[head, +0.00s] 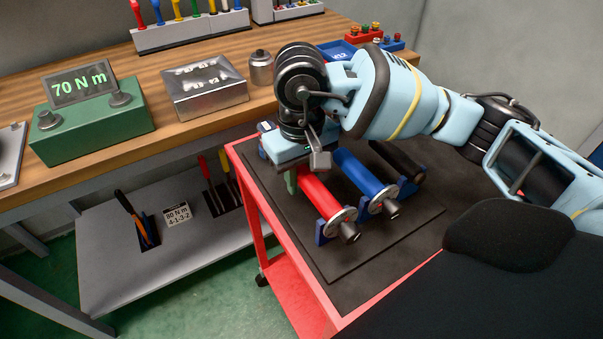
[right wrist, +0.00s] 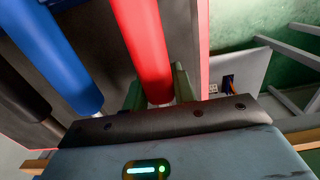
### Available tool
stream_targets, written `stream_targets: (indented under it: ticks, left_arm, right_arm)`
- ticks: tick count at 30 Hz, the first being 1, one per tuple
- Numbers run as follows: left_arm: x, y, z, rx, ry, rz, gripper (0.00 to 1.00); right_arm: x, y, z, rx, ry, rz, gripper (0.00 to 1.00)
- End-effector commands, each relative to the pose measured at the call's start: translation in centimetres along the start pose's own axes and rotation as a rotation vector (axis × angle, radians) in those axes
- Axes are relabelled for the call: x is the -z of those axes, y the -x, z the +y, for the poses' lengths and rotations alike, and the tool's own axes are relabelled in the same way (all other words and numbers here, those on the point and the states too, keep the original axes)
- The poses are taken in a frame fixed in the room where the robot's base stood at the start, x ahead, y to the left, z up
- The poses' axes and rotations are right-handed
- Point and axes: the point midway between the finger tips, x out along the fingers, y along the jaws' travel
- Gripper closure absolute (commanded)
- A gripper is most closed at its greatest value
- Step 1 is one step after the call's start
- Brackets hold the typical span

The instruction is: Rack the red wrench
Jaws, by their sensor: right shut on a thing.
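A wrench with a red handle (head: 207,171) stands in a slot on the grey lower shelf, beside a yellow-handled one (head: 226,163). A red cylinder (head: 318,195) lies in a blue holder on the red cart, its flanged end toward me. My right gripper (head: 291,179) reaches down over the far end of this cylinder. In the right wrist view its green fingers (right wrist: 156,94) stand on both sides of the red cylinder (right wrist: 145,45), shut on it. The contact itself is mostly hidden by the gripper body. My left gripper is not in view.
A blue cylinder (head: 365,178) and a black one (head: 400,160) lie beside the red one. A tool with an orange and black handle (head: 131,212) stands on the lower shelf near a label (head: 177,214). The workbench (head: 130,165) carries a green display box (head: 92,133).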

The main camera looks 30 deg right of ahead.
Motion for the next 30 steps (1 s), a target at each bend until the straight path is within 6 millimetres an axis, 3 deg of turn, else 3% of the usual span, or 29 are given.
stream_targets:
  ticks: [30]
  left_arm:
    - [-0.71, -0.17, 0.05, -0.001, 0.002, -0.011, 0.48]
  right_arm:
    - [-0.04, -0.36, -0.03, 0.000, 0.001, -0.002, 1.00]
